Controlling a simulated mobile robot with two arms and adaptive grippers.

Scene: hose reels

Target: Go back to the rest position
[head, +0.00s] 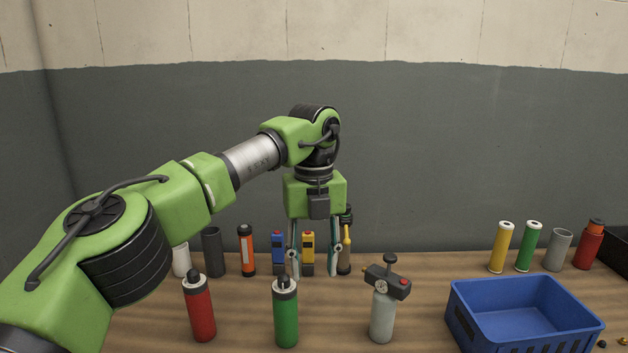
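My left arm comes in from the left and reaches over the wooden table (240,310). Its gripper (314,274) points down, with its two fingers spread apart. A yellow device (308,250) shows between the fingers, and a blue device (278,248) shows just left of them. I cannot tell how far behind the fingers these stand. Nothing is clearly held. My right gripper is not in view.
In front stand a red bottle (200,312), a green bottle (286,316) and a grey canister (382,314) with a gauge head. A blue crate (525,328) sits at the right. Several upright cylinders stand at the back right. A grey wall (450,160) closes off the back.

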